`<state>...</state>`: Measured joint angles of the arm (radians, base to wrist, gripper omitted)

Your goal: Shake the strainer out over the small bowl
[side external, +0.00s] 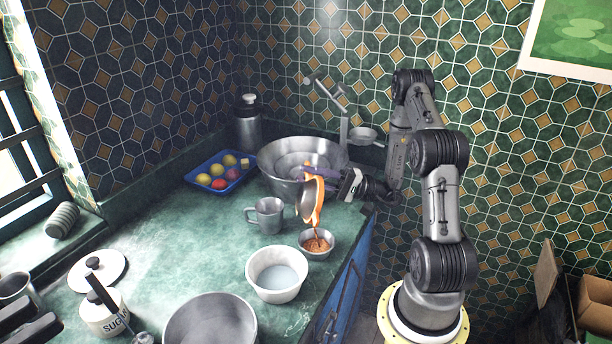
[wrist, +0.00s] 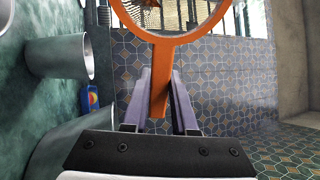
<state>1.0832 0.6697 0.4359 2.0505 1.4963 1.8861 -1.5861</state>
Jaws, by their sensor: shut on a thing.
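The strainer (side external: 319,206) has an orange rim and handle and a metal mesh. It is tipped steeply on its side above the small metal bowl (side external: 330,253). Brown material (side external: 316,232) shows in a thin stream between the strainer and the bowl, and brown material lies in the bowl. My gripper (side external: 322,171) is shut on the strainer's handle. In the wrist view, the purple fingers of my gripper (wrist: 160,95) close on the orange handle, and the strainer's ring (wrist: 178,40) is cut off at the top. Some brown material shows against the mesh there.
A metal mug (side external: 268,216) and a white bowl (side external: 272,292) of pale liquid stand beside the small bowl. A large metal bowl (side external: 275,166) is behind. A blue tray (side external: 206,186) holds several round items. A pot (side external: 205,325) and sugar jar (side external: 104,314) stand in front.

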